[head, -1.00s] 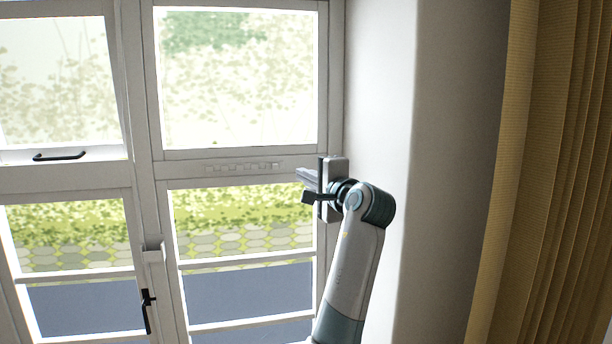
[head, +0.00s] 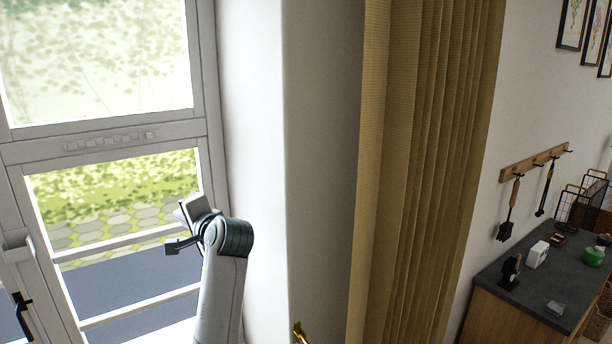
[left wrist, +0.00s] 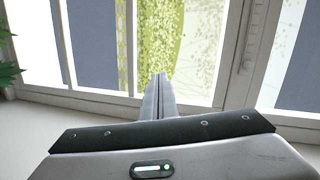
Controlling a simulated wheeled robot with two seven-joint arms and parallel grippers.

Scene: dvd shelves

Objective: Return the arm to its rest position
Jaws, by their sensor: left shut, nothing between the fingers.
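My left arm rises from the bottom of the head view, in front of the window. My left gripper (head: 180,212) is at its upper end, seen from behind and partly hidden by the wrist. In the left wrist view the two fingers of my left gripper (left wrist: 161,78) lie together, shut with nothing between them. They point toward the window panes and touch nothing that I can see. My right gripper is not in view.
A white-framed window (head: 108,146) is on the left. A yellow curtain (head: 425,170) hangs right of the wall edge. A dark-topped counter (head: 530,290) with small items stands at the lower right, under a rack (head: 535,163) with hanging utensils. A plant (left wrist: 8,70) shows at the left wrist view's edge.

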